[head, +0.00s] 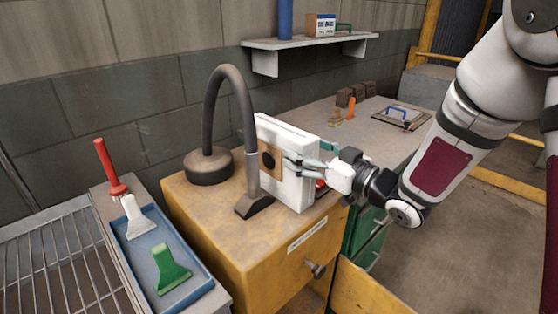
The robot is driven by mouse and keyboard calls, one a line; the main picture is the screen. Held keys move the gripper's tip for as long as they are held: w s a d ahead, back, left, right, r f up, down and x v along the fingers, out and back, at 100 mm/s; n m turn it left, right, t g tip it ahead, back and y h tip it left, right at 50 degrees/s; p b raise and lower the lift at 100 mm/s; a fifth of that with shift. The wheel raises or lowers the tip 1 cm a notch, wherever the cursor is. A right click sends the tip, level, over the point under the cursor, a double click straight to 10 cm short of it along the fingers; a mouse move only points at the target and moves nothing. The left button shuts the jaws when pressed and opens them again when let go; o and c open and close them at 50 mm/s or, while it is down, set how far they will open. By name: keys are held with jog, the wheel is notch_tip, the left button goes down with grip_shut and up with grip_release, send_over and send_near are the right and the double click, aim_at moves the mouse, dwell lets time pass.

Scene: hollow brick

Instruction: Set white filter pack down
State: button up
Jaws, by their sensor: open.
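The white filter pack (301,194) is a thick white block standing upright on the yellow cabinet's top (226,222).
A dark bent hose (243,105) with a round base and a flat nozzle stands close left of the pack. A blue tray (200,286) holds white and green scrapers at lower left. A red-handled tool (107,162) is behind it. The bench (300,112) behind carries several small items.

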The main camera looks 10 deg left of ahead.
aim_at(279, 160)
jog(key=shift+r+x, duration=0.2)
jog(key=shift+x, duration=2.1)
jog(key=c, duration=1.6)
